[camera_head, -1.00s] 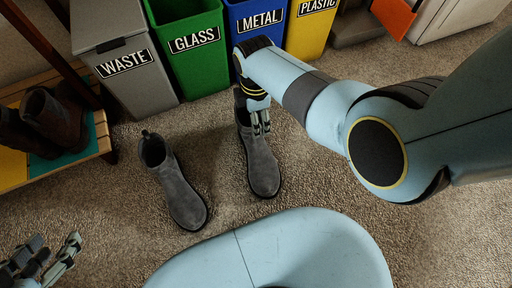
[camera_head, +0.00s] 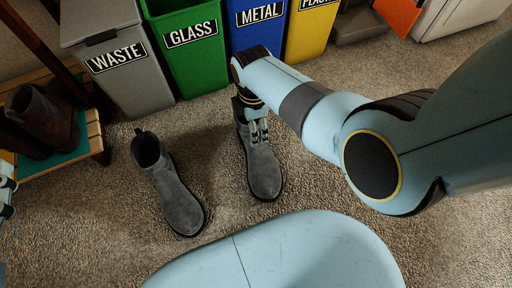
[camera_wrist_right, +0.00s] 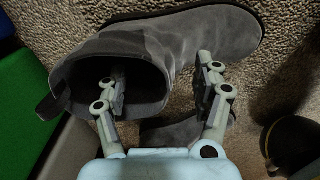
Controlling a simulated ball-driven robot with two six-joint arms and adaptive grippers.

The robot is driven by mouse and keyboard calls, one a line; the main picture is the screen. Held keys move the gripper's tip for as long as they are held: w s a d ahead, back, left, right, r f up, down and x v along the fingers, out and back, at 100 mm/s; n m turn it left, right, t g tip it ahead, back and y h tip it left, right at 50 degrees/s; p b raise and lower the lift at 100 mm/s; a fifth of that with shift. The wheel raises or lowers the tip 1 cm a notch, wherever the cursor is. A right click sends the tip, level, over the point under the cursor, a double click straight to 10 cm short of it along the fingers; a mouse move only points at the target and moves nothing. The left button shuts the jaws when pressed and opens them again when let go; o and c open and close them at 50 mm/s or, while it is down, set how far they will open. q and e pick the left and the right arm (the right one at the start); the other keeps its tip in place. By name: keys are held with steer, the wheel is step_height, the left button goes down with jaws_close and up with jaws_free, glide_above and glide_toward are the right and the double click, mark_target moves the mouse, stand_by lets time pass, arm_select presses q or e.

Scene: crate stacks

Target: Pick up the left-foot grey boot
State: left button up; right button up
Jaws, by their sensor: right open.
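Two grey boots stand upright on the carpet, toes toward me: one at the left (camera_head: 172,190) and one at the right (camera_head: 262,168). I cannot tell from their shape which is the left-foot one. My right gripper (camera_head: 257,130) is open at the shaft of the right boot. In the right wrist view, this boot (camera_wrist_right: 205,35) has one finger of the gripper (camera_wrist_right: 163,72) inside its opening and the other outside, with the shaft wall between them. Part of my left gripper (camera_head: 5,192) shows at the left edge, mostly cut off.
Grey waste (camera_head: 118,62), green glass (camera_head: 188,50), blue metal (camera_head: 257,32) and yellow plastic (camera_head: 308,30) bins stand behind the boots. Brown boots (camera_head: 42,120) sit on a wooden bench (camera_head: 95,135) at the left. Carpet around the left boot is clear.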

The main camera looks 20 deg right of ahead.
steer(key=shift+w+f, duration=0.1)
jaws_close()
stand_by(0.6)
